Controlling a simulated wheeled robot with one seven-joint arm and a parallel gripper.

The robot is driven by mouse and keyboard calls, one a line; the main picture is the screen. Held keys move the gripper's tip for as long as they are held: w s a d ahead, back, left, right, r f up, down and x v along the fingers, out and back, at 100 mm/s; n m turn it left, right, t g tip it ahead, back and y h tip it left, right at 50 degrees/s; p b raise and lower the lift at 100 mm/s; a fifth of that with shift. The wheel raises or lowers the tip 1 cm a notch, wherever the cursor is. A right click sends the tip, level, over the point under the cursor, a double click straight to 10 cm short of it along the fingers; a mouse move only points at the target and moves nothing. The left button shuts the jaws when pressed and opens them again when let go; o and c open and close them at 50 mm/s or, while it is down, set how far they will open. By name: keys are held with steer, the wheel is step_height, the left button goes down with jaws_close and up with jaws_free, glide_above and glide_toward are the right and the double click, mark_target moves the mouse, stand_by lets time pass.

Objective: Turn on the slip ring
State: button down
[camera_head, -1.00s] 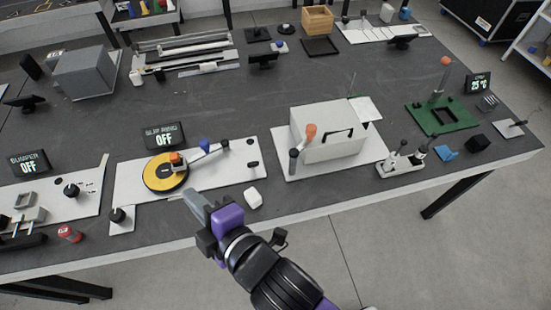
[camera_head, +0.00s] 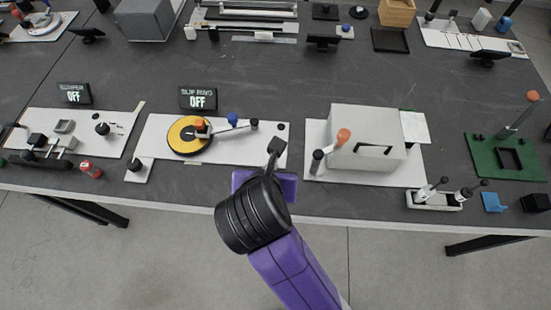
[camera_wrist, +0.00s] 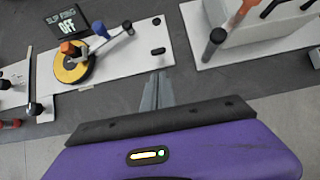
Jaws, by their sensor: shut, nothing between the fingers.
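The slip ring unit is a yellow disc (camera_head: 178,140) with a black centre, on a white panel (camera_head: 235,153). It also shows in the wrist view (camera_wrist: 68,73). An orange block (camera_head: 199,124) sits at the disc, joined to an arm with a blue knob (camera_head: 233,118). Its display (camera_head: 198,98) reads OFF. A black knob (camera_head: 134,164) stands on a small white plate at the panel's front left; it shows in the wrist view (camera_wrist: 36,108). My gripper (camera_wrist: 158,78) is shut and empty, near the panel's front right edge.
The bumper panel (camera_head: 65,133), with its display (camera_head: 74,93) reading OFF, lies to the left. A white box (camera_head: 366,137) with levers stands to the right.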

steer(key=shift+f, duration=0.1)
stand_by(0.3)
steer(key=x, duration=0.9)
steer(key=shift+w+f, duration=0.3)
steer(key=shift+r, duration=0.1)
